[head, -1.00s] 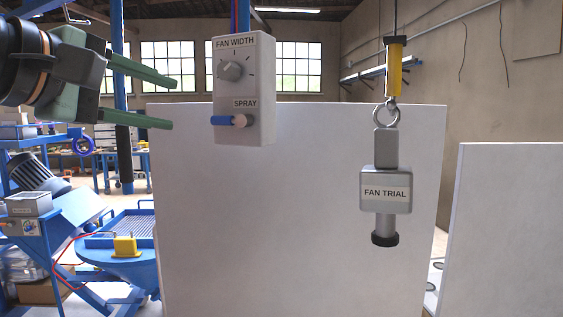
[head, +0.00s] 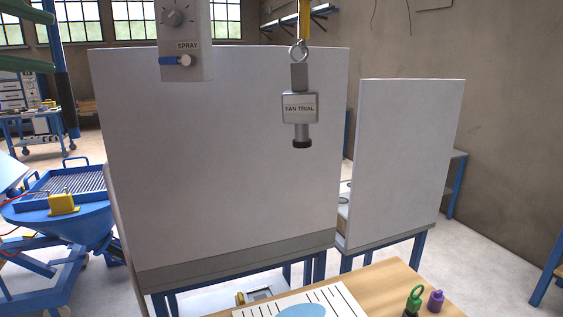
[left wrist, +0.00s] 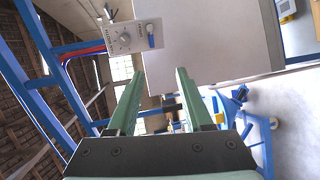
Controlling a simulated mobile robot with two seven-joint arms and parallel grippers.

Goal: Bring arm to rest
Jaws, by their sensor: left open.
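My left gripper (head: 53,42) is at the top left edge of the head view, with its two green fingers apart and partly cut off by the frame. In the left wrist view the gripper (left wrist: 159,73) is open, with nothing between its fingers. A grey control box (head: 185,40) with a knob and a blue lever marked SPRAY is to the right of the fingers, apart from them. The box also shows beyond the fingertips in the left wrist view (left wrist: 134,38). My right gripper is not in view.
A grey FAN TRIAL block (head: 300,107) hangs in front of a large white panel (head: 220,170). A second white panel (head: 405,160) stands to the right. A wooden table (head: 385,288) at the front holds a striped sheet (head: 345,300), a green weight (head: 413,301) and a purple weight (head: 436,301). A blue machine (head: 70,225) stands left.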

